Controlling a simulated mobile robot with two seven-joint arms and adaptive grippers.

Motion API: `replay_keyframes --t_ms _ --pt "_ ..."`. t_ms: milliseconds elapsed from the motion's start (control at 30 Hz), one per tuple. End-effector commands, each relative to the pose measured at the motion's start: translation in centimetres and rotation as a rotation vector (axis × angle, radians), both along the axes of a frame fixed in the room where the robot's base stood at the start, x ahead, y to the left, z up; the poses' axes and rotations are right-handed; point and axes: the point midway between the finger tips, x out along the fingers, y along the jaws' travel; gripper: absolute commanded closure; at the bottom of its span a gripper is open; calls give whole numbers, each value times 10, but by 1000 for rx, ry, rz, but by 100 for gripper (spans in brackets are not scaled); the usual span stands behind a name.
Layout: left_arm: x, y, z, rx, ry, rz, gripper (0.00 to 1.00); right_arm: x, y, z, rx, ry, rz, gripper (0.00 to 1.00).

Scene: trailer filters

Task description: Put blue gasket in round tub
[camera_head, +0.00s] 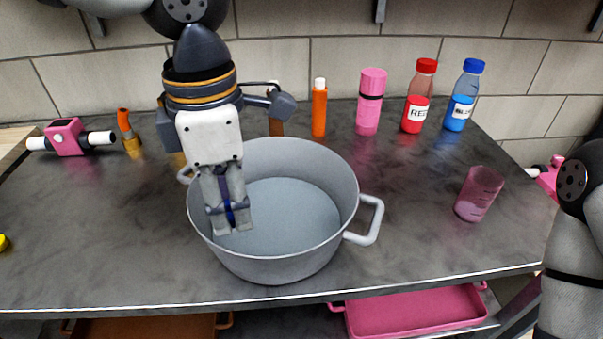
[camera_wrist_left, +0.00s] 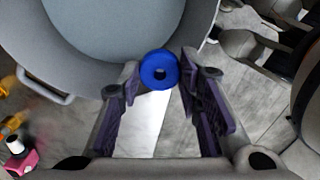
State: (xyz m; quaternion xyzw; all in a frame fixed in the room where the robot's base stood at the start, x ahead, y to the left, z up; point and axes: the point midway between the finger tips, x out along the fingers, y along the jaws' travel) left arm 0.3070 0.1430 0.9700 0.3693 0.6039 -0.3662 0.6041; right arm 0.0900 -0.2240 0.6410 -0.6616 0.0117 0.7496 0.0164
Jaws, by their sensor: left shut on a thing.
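The round tub (camera_head: 345,215) is a grey pot with two side handles, standing on the dark counter in the head view. Its rim and pale inside fill the top of the left wrist view (camera_wrist_left: 190,30). My left gripper (camera_head: 231,225) points down over the left part of the tub's opening. It is shut on the blue gasket (camera_wrist_left: 160,69), a ring with a small centre hole held between the fingertips. In the head view only a sliver of blue shows between the fingers. My right gripper is out of view.
Behind the tub stand an orange tube (camera_head: 319,108), a pink bottle (camera_head: 371,102), a red bottle (camera_head: 419,97) and a blue bottle (camera_head: 463,96). A pink cup (camera_head: 478,194) stands right. A pink device (camera_head: 68,137) lies left. A pink tray (camera_head: 415,312) sits below the counter.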

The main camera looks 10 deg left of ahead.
Motion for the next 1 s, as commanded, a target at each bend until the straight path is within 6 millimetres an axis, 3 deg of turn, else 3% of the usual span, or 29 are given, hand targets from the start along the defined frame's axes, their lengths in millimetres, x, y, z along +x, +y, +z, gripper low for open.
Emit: replay_keyframes --t_ms 133,333,500,733,900,1000 --pt "27 -4 -14 2 3 4 80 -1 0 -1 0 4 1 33" --pt "92 -12 -53 2 17 3 80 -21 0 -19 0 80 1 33" --pt "120 -16 -87 2 12 0 80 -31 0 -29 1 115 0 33" --pt "138 -18 -105 1 5 0 80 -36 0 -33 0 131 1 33" --pt "137 -18 -131 1 2 -1 80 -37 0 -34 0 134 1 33" --pt "138 -18 -131 0 -2 0 80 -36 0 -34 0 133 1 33"
